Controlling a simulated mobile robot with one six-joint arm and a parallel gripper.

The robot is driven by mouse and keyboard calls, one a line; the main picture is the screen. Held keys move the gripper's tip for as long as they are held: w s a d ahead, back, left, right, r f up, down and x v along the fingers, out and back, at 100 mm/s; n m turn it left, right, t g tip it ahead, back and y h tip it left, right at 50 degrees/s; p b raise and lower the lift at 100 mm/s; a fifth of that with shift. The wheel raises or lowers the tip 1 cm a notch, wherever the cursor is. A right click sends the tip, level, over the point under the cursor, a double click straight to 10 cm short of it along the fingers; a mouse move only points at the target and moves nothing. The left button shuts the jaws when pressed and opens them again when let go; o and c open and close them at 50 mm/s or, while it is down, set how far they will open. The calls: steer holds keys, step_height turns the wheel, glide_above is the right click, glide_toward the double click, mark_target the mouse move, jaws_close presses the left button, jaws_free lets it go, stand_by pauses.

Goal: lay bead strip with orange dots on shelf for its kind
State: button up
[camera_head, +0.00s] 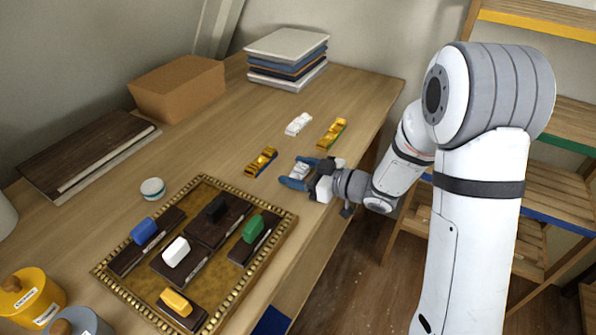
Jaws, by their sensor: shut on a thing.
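My gripper (298,181), with blue fingers, is low over the wooden table near its right edge. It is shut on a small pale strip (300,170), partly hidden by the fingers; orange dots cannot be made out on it. A white strip (299,123) lies farther back on the table. A gold strip with a green edge (333,133) lies beside it, and another gold strip (261,161) lies left of my gripper. A shelf rack stands at the right, with a yellow-edged shelf (540,21), a green-edged shelf (566,145) and a blue-edged shelf (556,216).
A gold-beaded tray (284,215) holds dark blocks with coloured pieces at the front. A cardboard box (178,88), a stack of books (287,58), a dark board (85,150), a small white tin (152,188) and a yellow canister (30,300) stand around. My arm crosses before the rack.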

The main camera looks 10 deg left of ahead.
steer(key=shift+f, duration=0.25)
steer(key=o, duration=1)
